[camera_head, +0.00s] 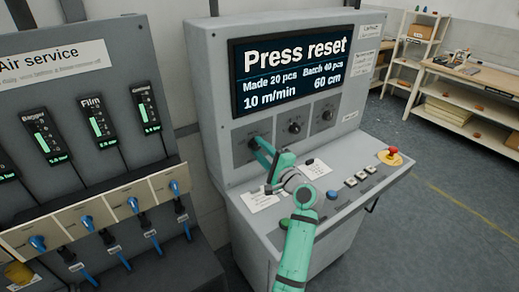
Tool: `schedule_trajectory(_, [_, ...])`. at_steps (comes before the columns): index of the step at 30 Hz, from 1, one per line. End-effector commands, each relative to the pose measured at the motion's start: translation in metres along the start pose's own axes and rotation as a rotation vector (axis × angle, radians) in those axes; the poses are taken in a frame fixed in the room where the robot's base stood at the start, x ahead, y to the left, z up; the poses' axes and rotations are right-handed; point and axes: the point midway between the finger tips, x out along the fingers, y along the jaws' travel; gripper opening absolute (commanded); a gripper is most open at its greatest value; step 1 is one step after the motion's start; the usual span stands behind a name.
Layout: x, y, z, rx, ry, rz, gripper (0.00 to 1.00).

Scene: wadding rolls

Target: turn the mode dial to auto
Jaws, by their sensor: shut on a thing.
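The grey control console (210,75) has a row of three dials under its screen. The left dial (253,144) is mostly hidden behind my gripper (259,147). My gripper is shut on this dial, with my green arm reaching up from below. The middle dial (294,127) and the right dial (327,115) are black and stand free. The labels around the dials are too small to read, so I cannot tell which is the mode dial or where the left one points. The screen (293,72) reads "Press reset".
The sloping desk has a red emergency button (390,155) on yellow, a blue button (332,196), several pale buttons and paper notes. The air service panel (60,90) with blue valves stands close at left. A workbench (470,105) stands at the back right. The right floor is clear.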

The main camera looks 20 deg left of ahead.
Motion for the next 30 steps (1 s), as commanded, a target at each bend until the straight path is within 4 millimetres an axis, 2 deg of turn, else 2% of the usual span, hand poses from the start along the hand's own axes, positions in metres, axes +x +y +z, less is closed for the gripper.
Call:
schedule_trajectory(9, [-0.0015,0.0005,-0.0019,0.098,0.009,0.000,0.09])
schedule_trajectory(23, [-0.0017,0.0006,-0.0022,0.112,0.010,0.001,0.09])
schedule_trajectory(24, [-0.0017,0.0006,-0.0023,0.112,0.011,0.001,0.34])
schedule_trajectory(26, [-0.0016,0.0006,-0.0022,0.112,0.010,0.001,0.48])
schedule_trajectory(30, [-0.0009,0.0006,-0.0011,0.111,0.009,0.001,0.50])
